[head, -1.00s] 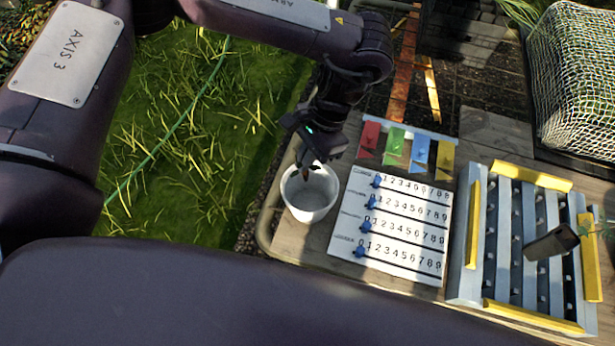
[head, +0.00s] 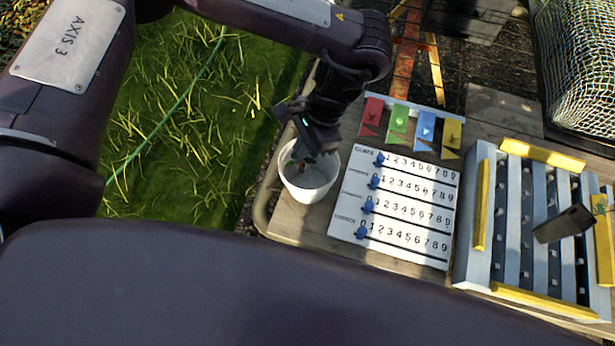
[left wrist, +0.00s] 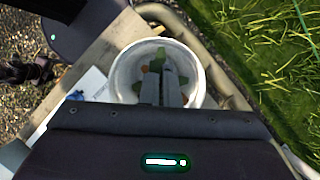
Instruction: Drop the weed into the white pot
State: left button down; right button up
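The white pot (head: 309,190) stands upright at the left end of the table, and it also shows in the left wrist view (left wrist: 124,72). My left gripper (head: 305,157) points down into the pot's mouth. In the left wrist view its fingers (left wrist: 162,88) are close together with a thin gap. Green and orange-brown leafy bits of the weed (left wrist: 158,62) show around the fingertips inside the rim. The fingers hide the weed's middle, and whether it touches the pot's bottom cannot be told. My right gripper cannot be made out clearly.
A white number sheet (head: 398,213) with blue pegs lies right of the pot, below coloured flags (head: 398,119). Further right is a grey-and-yellow rack (head: 486,200) with a dark tube (head: 564,223) tilted on it. Grass (head: 190,130) lies beyond the table's left edge.

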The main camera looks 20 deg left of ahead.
pick_arm(q)
jog(key=c, duration=1.6)
grip_release()
jog(key=v, duration=0.8)
